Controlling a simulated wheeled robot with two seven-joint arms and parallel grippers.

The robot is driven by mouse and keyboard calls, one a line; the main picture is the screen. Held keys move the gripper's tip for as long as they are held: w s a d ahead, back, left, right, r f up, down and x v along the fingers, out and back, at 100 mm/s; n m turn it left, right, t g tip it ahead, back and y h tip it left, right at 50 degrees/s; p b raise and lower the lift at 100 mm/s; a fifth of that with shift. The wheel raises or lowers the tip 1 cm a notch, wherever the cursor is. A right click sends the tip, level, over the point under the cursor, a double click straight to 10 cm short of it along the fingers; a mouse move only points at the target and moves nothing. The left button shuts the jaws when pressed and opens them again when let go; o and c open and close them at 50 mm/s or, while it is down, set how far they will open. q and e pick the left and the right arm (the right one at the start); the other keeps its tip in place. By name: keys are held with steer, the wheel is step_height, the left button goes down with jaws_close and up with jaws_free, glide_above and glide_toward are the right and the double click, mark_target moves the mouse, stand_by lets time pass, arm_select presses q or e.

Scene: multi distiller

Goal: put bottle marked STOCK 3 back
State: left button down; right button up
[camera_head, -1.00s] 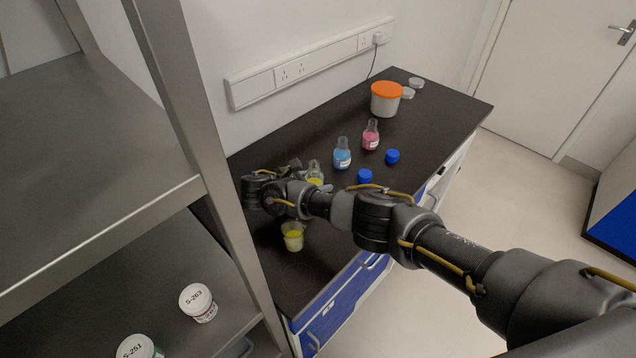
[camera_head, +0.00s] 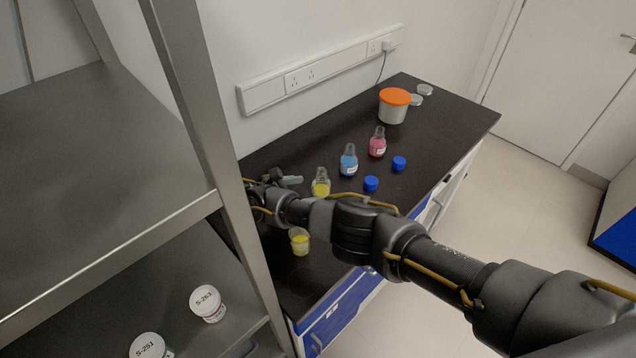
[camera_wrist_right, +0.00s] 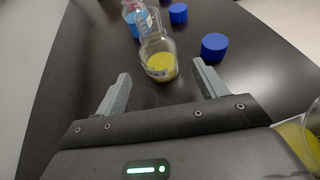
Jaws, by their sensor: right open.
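A glass bottle with yellow liquid (camera_head: 321,184) stands upright on the dark bench; its label is not readable. A bottle with blue liquid (camera_head: 349,161) and one with pink liquid (camera_head: 377,143) stand behind it in a row. I cannot read which one is marked STOCK 3. My right gripper (camera_head: 288,181) is open and empty, just left of the yellow bottle. In the right wrist view the yellow bottle (camera_wrist_right: 161,66) stands upright just beyond the open fingertips, apart from them. My left gripper is not in view.
A beaker of yellow liquid (camera_head: 299,242) stands near the front. Blue caps (camera_head: 371,183) (camera_head: 399,163) lie right of the bottles. An orange-lidded tub (camera_head: 393,106) stands at the back. A metal shelf (camera_head: 243,230) with white-lidded jars (camera_head: 207,304) is close on the left.

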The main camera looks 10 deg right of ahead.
steer(key=shift+p+v, duration=0.35)
steer(key=shift+v, duration=1.7)
